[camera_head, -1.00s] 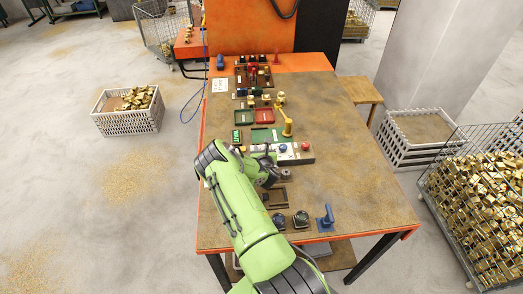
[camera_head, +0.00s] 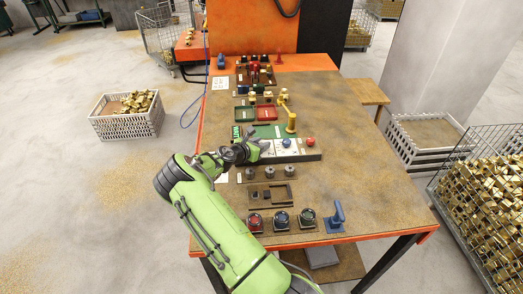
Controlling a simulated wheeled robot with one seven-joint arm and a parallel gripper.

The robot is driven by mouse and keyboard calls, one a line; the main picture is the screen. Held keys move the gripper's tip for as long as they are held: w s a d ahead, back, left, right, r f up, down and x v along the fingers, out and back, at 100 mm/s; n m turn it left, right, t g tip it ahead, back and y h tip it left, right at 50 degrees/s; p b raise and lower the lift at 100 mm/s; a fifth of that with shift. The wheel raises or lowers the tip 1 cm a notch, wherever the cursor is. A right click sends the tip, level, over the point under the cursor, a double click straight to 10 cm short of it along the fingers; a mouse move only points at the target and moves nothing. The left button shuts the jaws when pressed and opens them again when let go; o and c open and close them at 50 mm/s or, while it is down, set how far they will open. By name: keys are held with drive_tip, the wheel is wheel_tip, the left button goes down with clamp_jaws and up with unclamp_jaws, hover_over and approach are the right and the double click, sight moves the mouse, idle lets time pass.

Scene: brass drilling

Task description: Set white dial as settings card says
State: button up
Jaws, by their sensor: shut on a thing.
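A pale control panel (camera_head: 297,151) lies across the middle of the table, with a blue dial (camera_head: 286,142) and a red button (camera_head: 310,141) on it. My gripper (camera_head: 264,148) is at the panel's left end, its fingers low over the surface and shut on what appears to be the white dial, which the fingers hide. The dial's pointer and marks cannot be read. A white card (camera_head: 220,83) lies at the table's far left; another white sheet (camera_head: 222,178) shows partly beside my arm. Their writing is too small to read.
Several grey knobs (camera_head: 269,171) sit in front. Red, blue and green jars stand near the front edge beside a blue stand (camera_head: 336,217). The table's right side is clear.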

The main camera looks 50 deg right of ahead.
drive_tip(key=shift+w+f+m+g+b, duration=0.1)
drive_tip(key=shift+w+m+g+b, duration=0.05)
drive_tip(key=shift+m+g+b, duration=0.65)
drive_tip(key=shift+w+m+g+b, duration=0.15)
drive_tip(key=shift+m+g+b, duration=0.45)
drive_tip(key=shift+m+g, duration=0.3)
drive_tip(key=shift+g, duration=0.4)
drive_tip(key=o, duration=1)
drive_tip(key=shift+o, duration=0.2)
drive_tip(key=p+v, duration=0.1)
drive_tip(key=v, duration=1.5)
drive_tip(key=shift+s+d, duration=0.1)
